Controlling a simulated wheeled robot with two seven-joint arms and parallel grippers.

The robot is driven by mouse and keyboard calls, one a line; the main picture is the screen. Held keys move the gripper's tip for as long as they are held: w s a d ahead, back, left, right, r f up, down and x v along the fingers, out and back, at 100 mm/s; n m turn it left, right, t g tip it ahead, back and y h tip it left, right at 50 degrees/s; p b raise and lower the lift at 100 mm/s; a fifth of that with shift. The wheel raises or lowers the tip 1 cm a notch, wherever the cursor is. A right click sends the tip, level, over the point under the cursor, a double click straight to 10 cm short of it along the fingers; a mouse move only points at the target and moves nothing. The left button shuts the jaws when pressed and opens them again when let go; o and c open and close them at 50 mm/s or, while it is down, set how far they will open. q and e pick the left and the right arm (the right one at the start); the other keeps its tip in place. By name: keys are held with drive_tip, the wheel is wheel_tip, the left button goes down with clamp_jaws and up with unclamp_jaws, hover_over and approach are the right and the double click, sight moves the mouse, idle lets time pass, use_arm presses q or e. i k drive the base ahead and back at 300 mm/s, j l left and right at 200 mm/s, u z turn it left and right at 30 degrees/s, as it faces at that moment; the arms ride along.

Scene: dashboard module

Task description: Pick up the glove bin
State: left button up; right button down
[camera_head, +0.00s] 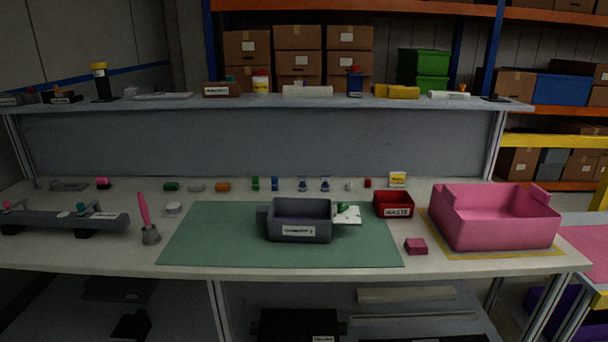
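A dark grey open bin (301,219) with a white label stands upright on the green mat (210,240) at the middle of the bench. The label is too small to read surely, so I cannot tell if this is the glove bin. A white plate with a green part (347,214) is at its right side. A larger pink open bin (494,218) stands on a yellow-edged area at the bench's right end; no label shows on it. Neither of my grippers is in view.
A small red labelled box (393,204) and a pink block (416,246) lie between the bins. A pink-handled tool (146,220) and a long grey part (65,221) are at left. Several small items line the back. A raised shelf (270,102) spans behind.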

sight(320, 215)
drive_tip(key=i+j+z, duration=0.25)
drive_tip(key=i+j, duration=0.65)
drive_tip(key=j, duration=0.1)
